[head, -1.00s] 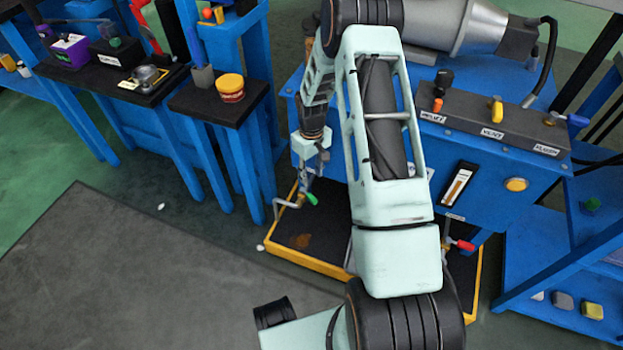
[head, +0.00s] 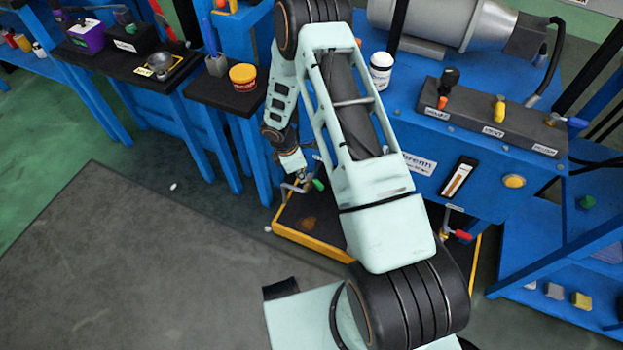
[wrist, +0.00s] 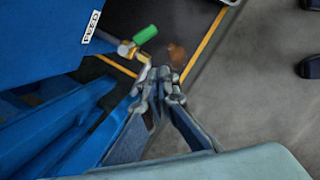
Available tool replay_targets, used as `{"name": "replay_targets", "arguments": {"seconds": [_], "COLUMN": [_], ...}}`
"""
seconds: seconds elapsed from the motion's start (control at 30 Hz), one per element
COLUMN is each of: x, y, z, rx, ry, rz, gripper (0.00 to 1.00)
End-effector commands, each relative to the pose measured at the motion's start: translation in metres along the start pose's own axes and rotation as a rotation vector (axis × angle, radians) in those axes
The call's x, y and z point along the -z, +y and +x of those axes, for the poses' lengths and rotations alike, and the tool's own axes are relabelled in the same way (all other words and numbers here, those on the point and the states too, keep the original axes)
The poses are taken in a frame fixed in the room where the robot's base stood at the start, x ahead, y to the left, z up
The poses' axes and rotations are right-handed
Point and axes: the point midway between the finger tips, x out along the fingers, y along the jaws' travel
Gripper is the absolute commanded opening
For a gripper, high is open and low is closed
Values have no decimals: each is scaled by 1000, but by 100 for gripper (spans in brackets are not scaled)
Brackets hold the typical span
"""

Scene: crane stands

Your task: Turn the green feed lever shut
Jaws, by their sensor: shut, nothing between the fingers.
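The green feed lever (head: 318,184) sticks out from a brass valve on a bent pipe, low at the left front of the blue machine. In the wrist view the green lever (wrist: 146,34) points up and to the right from the brass valve body (wrist: 126,49), beside a FEED label (wrist: 91,27). My gripper (wrist: 159,75) has its fingertips together just below the valve and pipe, apart from the green grip. Whether the fingertips touch the pipe cannot be told. In the head view my gripper (head: 298,174) is small and partly merges with the pipe.
A black drip tray with a yellow edge (head: 312,246) lies under the valve. A red lever (head: 462,235) is to the right, past my arm. A black side stand with a yellow tub (head: 243,76) is at the left. Grey floor is open in front.

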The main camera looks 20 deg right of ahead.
Motion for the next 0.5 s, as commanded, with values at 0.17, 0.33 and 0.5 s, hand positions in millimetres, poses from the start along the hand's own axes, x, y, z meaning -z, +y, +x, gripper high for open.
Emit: {"name": "replay_targets", "arguments": {"seconds": [0.17, 0.33, 0.5], "x": [19, 24, 23], "y": [-4, -5, -4], "z": [-4, 7, 36], "rx": [-28, -33, -32], "ry": [-16, -19, -19], "rz": [-254, -306, -302], "gripper": [0, 0, 0]}}
